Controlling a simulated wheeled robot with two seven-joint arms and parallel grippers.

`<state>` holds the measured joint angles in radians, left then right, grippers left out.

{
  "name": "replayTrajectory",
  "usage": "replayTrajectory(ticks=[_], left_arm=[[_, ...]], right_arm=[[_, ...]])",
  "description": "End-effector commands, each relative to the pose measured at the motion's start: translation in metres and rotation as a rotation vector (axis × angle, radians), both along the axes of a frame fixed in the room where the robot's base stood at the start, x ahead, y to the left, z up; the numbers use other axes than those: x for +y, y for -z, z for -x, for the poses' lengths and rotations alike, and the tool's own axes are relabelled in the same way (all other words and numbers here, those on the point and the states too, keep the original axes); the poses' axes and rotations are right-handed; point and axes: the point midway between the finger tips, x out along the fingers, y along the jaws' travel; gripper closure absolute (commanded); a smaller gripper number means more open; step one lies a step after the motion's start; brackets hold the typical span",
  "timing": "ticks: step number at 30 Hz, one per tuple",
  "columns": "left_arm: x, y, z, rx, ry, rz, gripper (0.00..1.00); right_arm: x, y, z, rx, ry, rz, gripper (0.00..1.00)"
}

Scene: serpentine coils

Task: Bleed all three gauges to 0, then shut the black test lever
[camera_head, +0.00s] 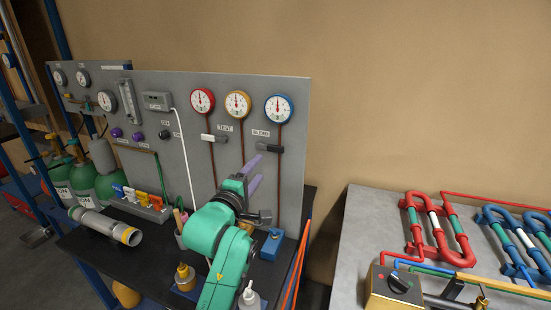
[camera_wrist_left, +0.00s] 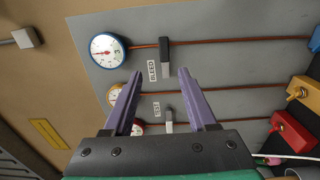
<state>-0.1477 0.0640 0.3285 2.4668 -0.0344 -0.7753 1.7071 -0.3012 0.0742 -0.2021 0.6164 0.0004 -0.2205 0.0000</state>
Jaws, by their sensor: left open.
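Three gauges are on the grey panel: red-rimmed (camera_head: 202,101), yellow-rimmed (camera_head: 237,104) and blue-rimmed (camera_head: 279,108). Their needles are too small to read surely. By the TEST label is a horizontal lever (camera_head: 213,138), part white, part dark. By the BLEED label is a mostly black horizontal lever (camera_head: 271,148). My left gripper (camera_head: 251,169) is open and empty, its purple fingers in front of the panel, below the BLEED lever. In the left wrist view, the BLEED lever (camera_wrist_left: 164,52) shows beyond the gap between the fingertips (camera_wrist_left: 160,75). The TEST lever (camera_wrist_left: 168,119) also shows there. My right gripper is out of view.
A black bench (camera_head: 115,249) below the panel holds a grey pipe (camera_head: 107,225), a row of coloured valve handles (camera_head: 142,197) and bottles (camera_head: 185,276). Green cylinders (camera_head: 83,183) stand at left. A grey table (camera_head: 365,225) with coiled pipes is at right.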

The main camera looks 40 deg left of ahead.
Motion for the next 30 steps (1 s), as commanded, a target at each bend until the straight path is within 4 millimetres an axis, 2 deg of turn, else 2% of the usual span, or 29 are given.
replayTrajectory(ticks=[1, 3, 6, 8, 12, 15, 19, 26, 27, 29, 30], left_arm=[[0.002, 0.010, -0.005, -0.009, 0.000, -0.002, 0.43], [0.004, 0.010, -0.010, -0.007, 0.004, -0.002, 0.43], [0.012, -0.005, -0.036, 0.006, 0.005, -0.003, 0.43], [0.018, -0.006, -0.051, 0.006, 0.005, -0.003, 0.43], [0.030, -0.006, -0.086, 0.007, 0.004, -0.004, 0.43], [0.037, -0.005, -0.105, 0.004, 0.004, -0.003, 0.43], [0.041, -0.003, -0.118, 0.005, 0.005, -0.003, 0.43], [0.041, -0.001, -0.120, 0.005, 0.005, -0.003, 0.43], [0.041, -0.001, -0.120, 0.005, 0.005, -0.003, 0.46], [0.041, -0.001, -0.120, 0.005, 0.005, -0.003, 0.69], [0.041, -0.001, -0.120, 0.005, 0.005, -0.003, 0.85]], right_arm=[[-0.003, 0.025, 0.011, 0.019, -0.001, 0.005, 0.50], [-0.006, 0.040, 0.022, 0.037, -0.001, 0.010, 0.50], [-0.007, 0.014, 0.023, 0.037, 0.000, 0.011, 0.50], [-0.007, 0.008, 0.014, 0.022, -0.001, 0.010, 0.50], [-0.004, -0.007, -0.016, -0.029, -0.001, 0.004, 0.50], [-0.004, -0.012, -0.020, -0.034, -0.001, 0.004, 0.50], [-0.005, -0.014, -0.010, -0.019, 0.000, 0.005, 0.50], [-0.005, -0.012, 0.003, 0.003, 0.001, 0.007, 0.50], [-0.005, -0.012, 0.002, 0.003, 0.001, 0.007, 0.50], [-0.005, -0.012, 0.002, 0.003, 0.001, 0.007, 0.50], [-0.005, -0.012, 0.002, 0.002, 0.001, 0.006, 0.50]])
